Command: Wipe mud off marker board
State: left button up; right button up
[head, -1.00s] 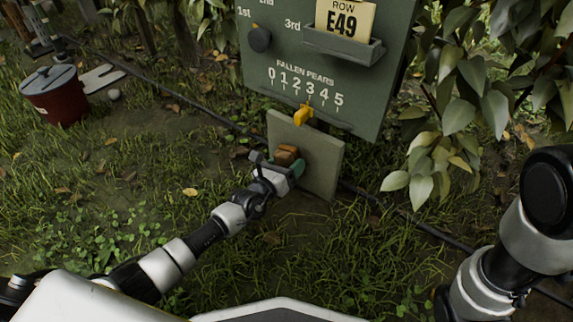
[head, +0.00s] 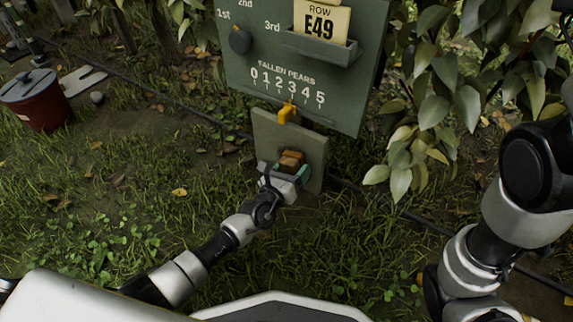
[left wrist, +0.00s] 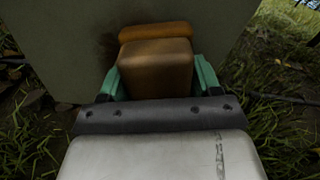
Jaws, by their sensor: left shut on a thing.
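The marker board (head: 267,128) is a plain grey-green panel below the large green sign. It also fills the upper left of the left wrist view (left wrist: 60,45), with a dark brown mud smear (left wrist: 107,45) on it beside the sponge. My left gripper (head: 290,172) is in front of the board, its green fingers shut on a brown block-like sponge (head: 291,158). In the left wrist view the sponge (left wrist: 155,68) sits between the fingers, its far face at or very near the board; I cannot tell if it touches. My right gripper is out of view; only my right arm shows.
The large green sign (head: 345,95) holds an E49 row card (head: 321,22), a dark knob (head: 240,41) and a yellow slider (head: 287,113). A red lidded bucket (head: 42,108) stands at the left. A dark hose (head: 395,211) crosses the grass. Leafy branches hang at the right.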

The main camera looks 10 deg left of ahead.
pick_arm(q)
jog(key=shift+s+d, duration=0.3)
jog(key=shift+d, duration=0.6)
jog(key=shift+a, duration=0.15)
